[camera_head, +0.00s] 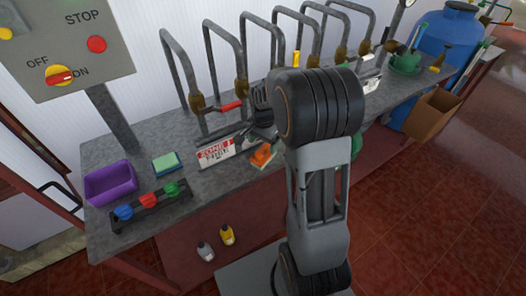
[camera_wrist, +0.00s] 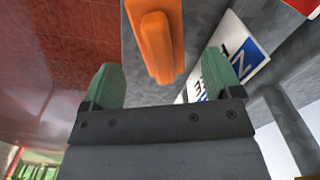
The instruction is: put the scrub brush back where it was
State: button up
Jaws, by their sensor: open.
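The orange scrub brush (camera_head: 262,154) lies on the grey bench near its front edge, beside a white sign. It shows in the wrist view as an orange block with a raised grip (camera_wrist: 158,45), at the top centre. My gripper (camera_wrist: 162,72) is open, with its green-tipped fingers apart and nothing between them. In the wrist picture the brush appears beyond the fingertips, between their lines, and not touching them. In the head view my arm hides part of the gripper and of the bench around the brush.
The white zone sign (camera_head: 215,153) stands left of the brush. Several grey bent pipes with valves (camera_head: 240,90) rise behind. A purple bin (camera_head: 110,182), a sponge (camera_head: 166,163) and a rack of coloured knobs (camera_head: 150,202) are at left. A cardboard box (camera_head: 432,113) is at right.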

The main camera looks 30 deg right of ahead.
aim_at(263, 148)
notch_tip(263, 148, up, 5)
jog(key=s+a+r+n+t, duration=0.2)
jog(key=s+a+n, duration=0.2)
jog(key=s+n, duration=0.2)
jog(key=s+a+r+n+t, duration=0.2)
jog(key=s+a+n, duration=0.3)
jog(key=s, duration=0.5)
jog(key=shift+r+n, duration=0.7)
jog(key=shift+r, duration=0.15)
